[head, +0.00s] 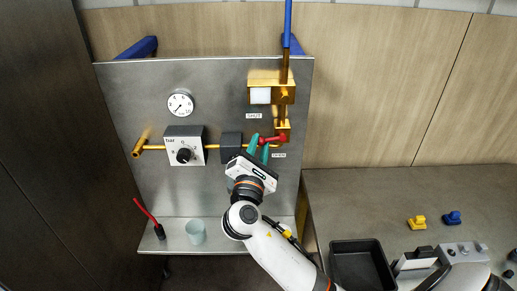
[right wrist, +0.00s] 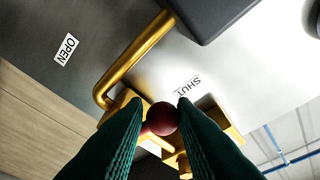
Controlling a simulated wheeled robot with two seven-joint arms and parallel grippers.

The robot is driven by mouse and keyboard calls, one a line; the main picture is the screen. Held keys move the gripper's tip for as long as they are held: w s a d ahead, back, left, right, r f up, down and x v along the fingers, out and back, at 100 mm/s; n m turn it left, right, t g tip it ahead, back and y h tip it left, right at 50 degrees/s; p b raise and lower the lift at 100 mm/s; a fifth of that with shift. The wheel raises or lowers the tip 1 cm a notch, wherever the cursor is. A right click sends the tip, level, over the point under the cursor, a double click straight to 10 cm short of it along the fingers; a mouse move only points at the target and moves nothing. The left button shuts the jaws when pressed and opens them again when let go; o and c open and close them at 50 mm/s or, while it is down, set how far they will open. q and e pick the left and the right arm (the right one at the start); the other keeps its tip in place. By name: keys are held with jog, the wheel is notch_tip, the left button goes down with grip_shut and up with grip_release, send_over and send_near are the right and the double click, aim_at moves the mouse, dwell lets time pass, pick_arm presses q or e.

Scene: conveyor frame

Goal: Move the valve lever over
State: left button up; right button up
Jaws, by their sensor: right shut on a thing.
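The red valve lever (head: 273,138) sits on the brass valve (head: 284,127) at the right of the steel panel. In the head view it lies roughly level, pointing left from the valve. My right gripper (head: 259,146) has its green fingers shut on the lever's end. In the right wrist view the red round knob (right wrist: 163,118) lies between the fingertips. A SHUT label (head: 254,116) is above left of the valve and an OPEN label (head: 279,155) is below it. My left gripper is out of view.
A brass pipe runs left from the valve past a dark box (head: 231,140) to a dial box (head: 185,145). A round gauge (head: 181,103) is above. A cup (head: 195,231) stands on the panel's ledge (head: 230,239). A black tray (head: 361,246) is at the right.

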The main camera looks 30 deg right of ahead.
jog(key=shift+f+b, duration=0.55)
jog(key=shift+f, duration=0.2)
jog(key=shift+c, duration=0.3)
jog(key=shift+s, duration=0.1)
jog(key=shift+d, duration=0.1)
jog(key=shift+s+d+f+b, duration=0.25)
jog(key=shift+d+f+b, duration=0.15)
jog(key=shift+f, duration=0.3)
